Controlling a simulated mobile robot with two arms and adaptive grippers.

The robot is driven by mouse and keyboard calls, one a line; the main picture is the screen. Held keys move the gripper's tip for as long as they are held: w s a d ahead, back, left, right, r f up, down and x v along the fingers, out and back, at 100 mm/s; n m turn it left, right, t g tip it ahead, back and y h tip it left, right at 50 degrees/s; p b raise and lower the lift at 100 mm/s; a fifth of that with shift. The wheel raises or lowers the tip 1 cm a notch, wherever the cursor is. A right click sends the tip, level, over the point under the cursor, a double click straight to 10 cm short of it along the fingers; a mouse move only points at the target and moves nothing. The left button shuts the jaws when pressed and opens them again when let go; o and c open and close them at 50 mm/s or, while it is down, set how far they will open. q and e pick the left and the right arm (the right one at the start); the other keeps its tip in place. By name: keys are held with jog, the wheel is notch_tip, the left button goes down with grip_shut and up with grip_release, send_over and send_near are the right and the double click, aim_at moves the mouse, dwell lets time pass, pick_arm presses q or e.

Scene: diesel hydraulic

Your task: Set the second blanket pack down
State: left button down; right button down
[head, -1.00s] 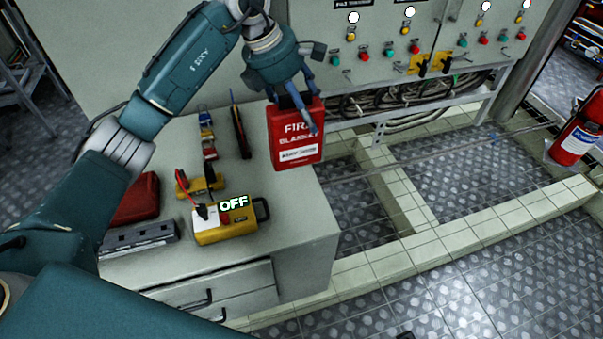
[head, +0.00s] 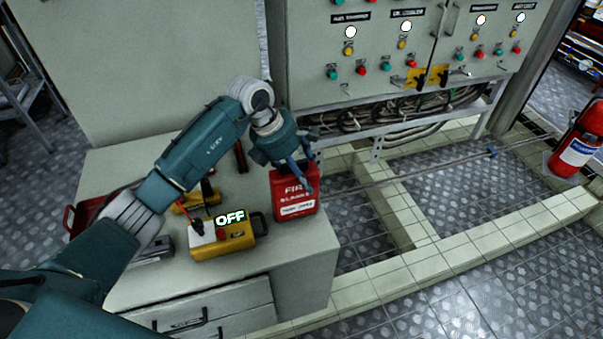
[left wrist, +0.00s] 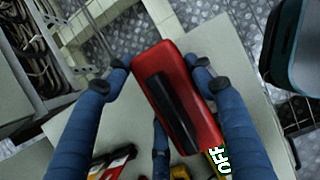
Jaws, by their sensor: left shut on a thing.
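The red fire blanket pack (head: 294,196) is in my left gripper (head: 304,178), at the right edge of the grey cabinet top (head: 290,240). It looks upright, with its white label facing the head camera. My right gripper does not show. No other blanket pack can be made out.
A yellow box marked OFF (head: 238,236) stands left of the pack on the cabinet top. A red case (head: 82,212) is partly hidden behind my left arm. An electrical panel (head: 380,50) rises behind; floor pits lie to the right.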

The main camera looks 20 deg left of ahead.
pick_arm(q)
jog(key=shift+r, duration=0.1)
jog(key=c, duration=0.7)
grip_release()
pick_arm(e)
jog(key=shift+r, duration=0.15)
pick_arm(q)
jog(key=p+v, duration=0.1)
jog(key=v, duration=1.1)
jog(key=shift+p, duration=0.3)
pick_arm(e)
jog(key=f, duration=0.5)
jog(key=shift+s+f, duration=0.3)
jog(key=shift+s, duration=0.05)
